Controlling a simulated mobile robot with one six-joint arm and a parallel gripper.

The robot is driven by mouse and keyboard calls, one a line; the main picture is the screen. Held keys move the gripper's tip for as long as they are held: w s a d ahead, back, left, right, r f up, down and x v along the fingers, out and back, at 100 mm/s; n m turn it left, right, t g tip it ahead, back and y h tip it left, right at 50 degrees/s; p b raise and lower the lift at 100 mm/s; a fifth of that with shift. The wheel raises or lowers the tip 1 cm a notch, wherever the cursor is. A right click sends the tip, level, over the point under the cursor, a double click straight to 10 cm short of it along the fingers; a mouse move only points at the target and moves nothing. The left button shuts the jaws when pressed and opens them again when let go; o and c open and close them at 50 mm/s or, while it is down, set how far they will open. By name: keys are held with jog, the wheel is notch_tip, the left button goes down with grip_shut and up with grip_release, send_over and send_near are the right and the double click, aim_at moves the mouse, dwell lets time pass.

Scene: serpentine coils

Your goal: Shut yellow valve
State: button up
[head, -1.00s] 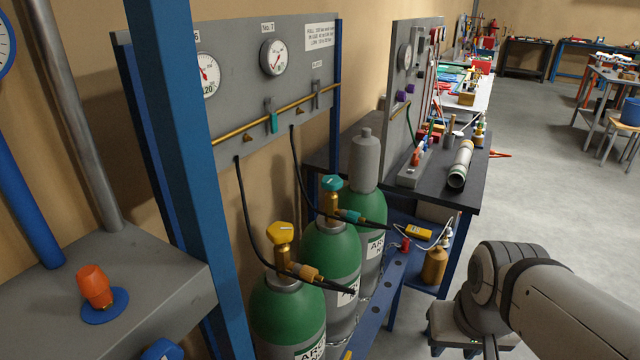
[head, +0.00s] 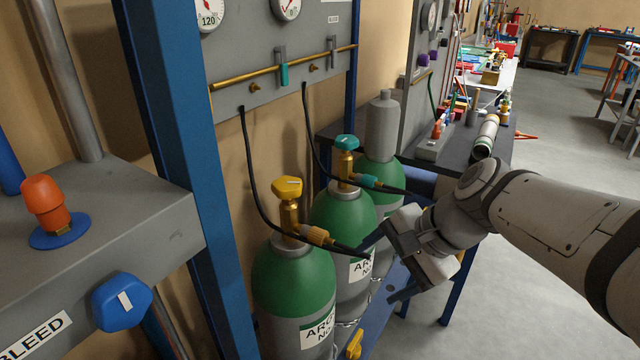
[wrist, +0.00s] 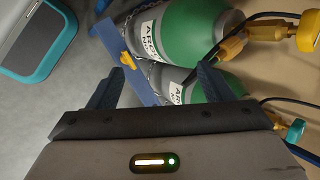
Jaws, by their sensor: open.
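A yellow valve knob (head: 287,187) sits on the brass stem of the nearest green-topped gas cylinder (head: 292,280). In the wrist view the yellow knob (wrist: 309,32) is at the right edge, cut off by the frame. My gripper (head: 382,266) is open and empty. It is to the right of and lower than the yellow knob, in front of the cylinders and apart from the knob. In the wrist view the open fingers (wrist: 155,76) point toward the cylinder bodies and the blue rail.
A teal knob (head: 346,142) tops the second cylinder. Black hoses (head: 248,180) run down to the cylinder valves. A small yellow fitting (head: 354,345) is on the blue rail. A blue post (head: 180,150) and grey box with an orange knob (head: 43,203) stand left.

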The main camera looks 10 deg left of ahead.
aim_at(279, 189)
jog(key=w+a+r+m+y+b, duration=0.1)
jog(key=w+a+m+y+b, duration=0.2)
jog(key=w+a+b, duration=0.1)
jog(key=w+a+m+y+b, duration=0.3)
jog(key=a+m+y+b, duration=0.1)
jog(key=b, duration=0.1)
jog(key=w+a+r+m+t+y+b, duration=0.1)
jog(key=w+a+m+y+b, duration=0.3)
jog(key=b, duration=0.1)
jog(key=shift+w+a+r, duration=0.3)
jog(key=shift+r, duration=0.05)
jog(key=shift+w+a+r+m+b, duration=0.15)
jog(key=shift+w+r+m+b, duration=0.05)
jog(key=shift+r+m+b, duration=0.15)
jog(key=shift+w+a+r+y, duration=0.1)
jog(key=shift+a+r+y, duration=0.05)
jog(key=shift+a+y, duration=0.15)
jog(key=a, duration=0.2)
jog(key=w+a+b, duration=0.1)
jog(key=a, duration=0.4)
jog(key=shift+w+r+b, duration=0.1)
jog(key=shift+w+b, duration=0.05)
jog(key=shift+b, duration=0.25)
jog(key=shift+c, duration=0.5)
